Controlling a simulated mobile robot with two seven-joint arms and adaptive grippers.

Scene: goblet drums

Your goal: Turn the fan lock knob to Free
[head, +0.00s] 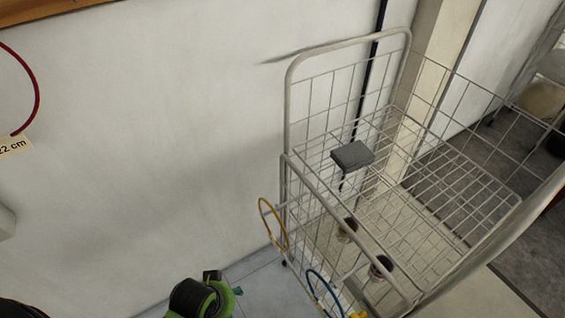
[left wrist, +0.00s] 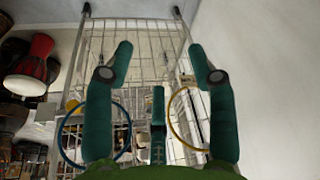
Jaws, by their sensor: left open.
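I cannot make out a fan or a lock knob marked Free in either view. My left gripper (left wrist: 160,50) is open, its two teal fingers spread apart with nothing held between them. In the left wrist view it is in front of the wire cart (left wrist: 140,28), which shows behind and between the fingers. The cart (head: 345,42) also stands against the wall in the head view. A green-and-black part of my arm (head: 200,298) shows at the bottom there. My right gripper is not in view.
A yellow ring (head: 262,213) and a blue ring (head: 312,287) hang at the cart's near end. A grey block (head: 352,155) shows within the cart. A red ring (head: 37,88) is on the wall. A red drum (left wrist: 37,55) shows at left in the left wrist view.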

